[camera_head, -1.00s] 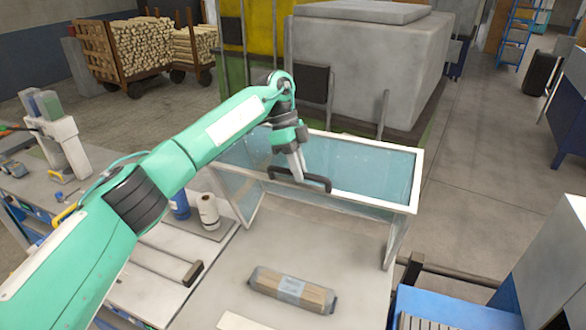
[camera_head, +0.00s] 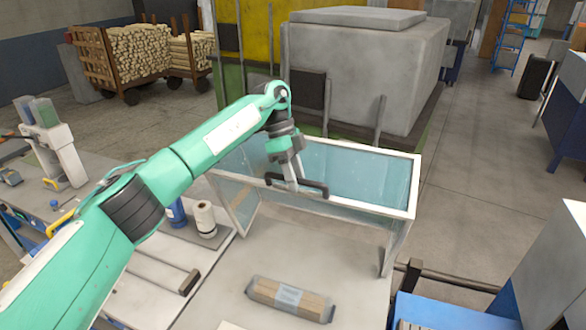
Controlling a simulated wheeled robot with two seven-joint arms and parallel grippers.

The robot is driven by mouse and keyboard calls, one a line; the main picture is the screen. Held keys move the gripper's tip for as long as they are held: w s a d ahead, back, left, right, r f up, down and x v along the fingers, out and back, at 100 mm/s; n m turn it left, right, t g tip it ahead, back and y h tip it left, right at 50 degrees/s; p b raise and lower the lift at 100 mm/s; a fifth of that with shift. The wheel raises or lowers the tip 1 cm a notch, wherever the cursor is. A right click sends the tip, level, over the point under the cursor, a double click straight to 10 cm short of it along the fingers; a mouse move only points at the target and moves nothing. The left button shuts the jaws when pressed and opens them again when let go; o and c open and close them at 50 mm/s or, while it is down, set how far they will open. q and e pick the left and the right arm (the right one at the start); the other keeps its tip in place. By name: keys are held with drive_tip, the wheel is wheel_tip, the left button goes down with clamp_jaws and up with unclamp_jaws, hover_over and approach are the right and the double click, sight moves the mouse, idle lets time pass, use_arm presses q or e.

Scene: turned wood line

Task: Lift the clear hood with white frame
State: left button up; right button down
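The clear hood with white frame (camera_head: 345,205) stands on the pale bench, its bluish clear top framed in white. A black bar handle (camera_head: 315,190) runs along its front upper edge. My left gripper (camera_head: 292,183) comes down from above and behind with its fingertips at the handle's left part, overlapping it in the view. Whether the fingers are closed around the bar is too small to tell. My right gripper is not in view.
A wrapped bundle of wood sticks (camera_head: 290,298) lies on the bench in front of the hood. White rolls (camera_head: 204,218) and a blue can (camera_head: 176,212) stand to its left. A blue bin (camera_head: 440,310) is at the lower right. A large grey machine (camera_head: 365,70) is behind.

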use_arm(q)
drive_tip(key=shift+w+r, duration=0.15)
drive_tip(key=b+v, duration=0.3)
drive_tip(key=v, duration=1)
drive_tip(key=shift+a, duration=0.1)
